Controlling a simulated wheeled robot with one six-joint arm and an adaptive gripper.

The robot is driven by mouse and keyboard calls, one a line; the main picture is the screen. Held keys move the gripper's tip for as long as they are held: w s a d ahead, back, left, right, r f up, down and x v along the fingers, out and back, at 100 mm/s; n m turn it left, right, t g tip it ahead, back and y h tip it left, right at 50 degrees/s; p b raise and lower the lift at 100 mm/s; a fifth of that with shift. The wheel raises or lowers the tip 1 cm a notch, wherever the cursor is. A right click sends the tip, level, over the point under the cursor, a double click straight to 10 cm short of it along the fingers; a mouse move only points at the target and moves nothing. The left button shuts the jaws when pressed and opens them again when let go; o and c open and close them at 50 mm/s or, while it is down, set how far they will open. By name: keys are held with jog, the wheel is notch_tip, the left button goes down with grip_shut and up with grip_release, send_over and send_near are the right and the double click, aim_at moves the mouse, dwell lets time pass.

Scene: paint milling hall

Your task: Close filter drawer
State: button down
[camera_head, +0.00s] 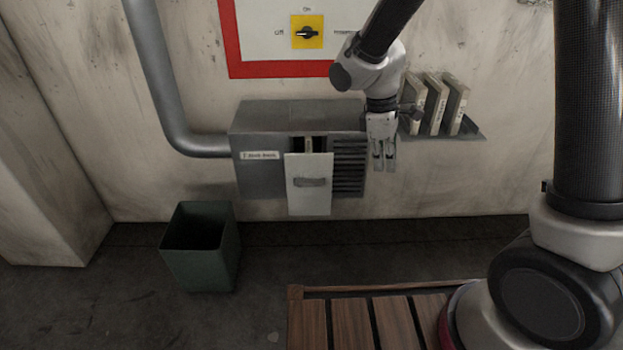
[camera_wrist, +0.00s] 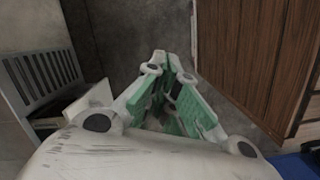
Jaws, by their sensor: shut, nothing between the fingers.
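The filter drawer (camera_head: 308,198) has a pale front with a bar handle. It stands out from the grey filter housing (camera_head: 262,180), with a dark gap and a pale upright piece showing above and behind its front. My gripper (camera_head: 384,162) is shut and empty, pointing down to the right of the drawer, beside the housing's louvred side. In the wrist view my gripper (camera_wrist: 166,68) shows its green-padded fingers drawn together. There the louvred grille (camera_wrist: 42,82) and part of the pale drawer (camera_wrist: 92,103) lie to the left, apart from the fingers.
A shelf (camera_head: 470,134) with several upright filter panels (camera_head: 437,103) is right of the housing, behind my gripper. A grey duct (camera_head: 160,90) joins the housing's left. A green bin (camera_head: 205,262) and a slatted wooden platform (camera_head: 345,322) stand below. The floor between them is clear.

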aim_at(309, 168)
jog(key=w+a+f+n+t, duration=0.1)
jog(key=w+a+f+n, duration=0.6)
jog(key=a+f+n, duration=0.4)
jog(key=w+a+n+t+y, duration=0.2)
jog(key=w+a+n, duration=0.45)
jog(key=n, duration=0.45)
jog(key=shift+n, duration=0.3)
jog(key=shift+w+d+f, duration=0.1)
jog(key=shift+w+f, duration=1.05)
jog(key=shift+f, duration=0.55)
jog(key=shift+w+d+f, duration=0.15)
jog(key=shift+w+f, duration=1.05)
jog(key=shift+f, duration=0.45)
jog(key=shift+w+d+f, duration=0.1)
jog(key=shift+w+f, duration=1.05)
jog(key=shift+f, duration=0.55)
